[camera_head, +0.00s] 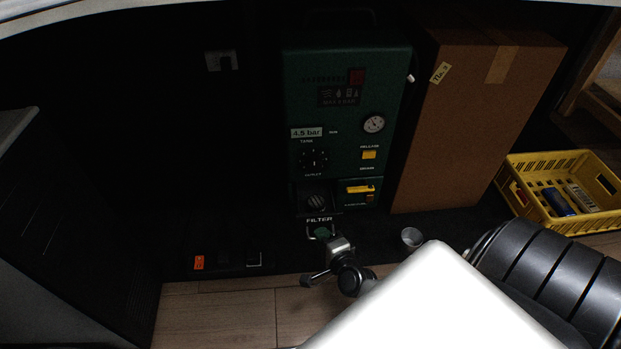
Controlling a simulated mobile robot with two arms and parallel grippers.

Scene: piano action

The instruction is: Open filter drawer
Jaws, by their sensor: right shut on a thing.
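A dark green machine (340,95) stands upright in a dark recess. Low on its front left is the filter drawer (319,219), labelled "FILTER". It seems to stand out from the machine's front, with a round grey ribbed piece (317,203) showing above the label. A light, loop-like handle (310,230) sits just below the label. My right gripper (323,238) reaches in from the lower right and is shut on this handle; its fingertips are small and dark here, so the exact contact is hard to see. My left gripper is not in view.
A tall brown cardboard box (465,120) stands close to the machine's right. A small grey cup (411,238) is right of my gripper. A yellow crate (530,222) with items sits at far right. Small orange (199,262) and white-edged (254,259) pieces lie left. Wooden floor is free in front.

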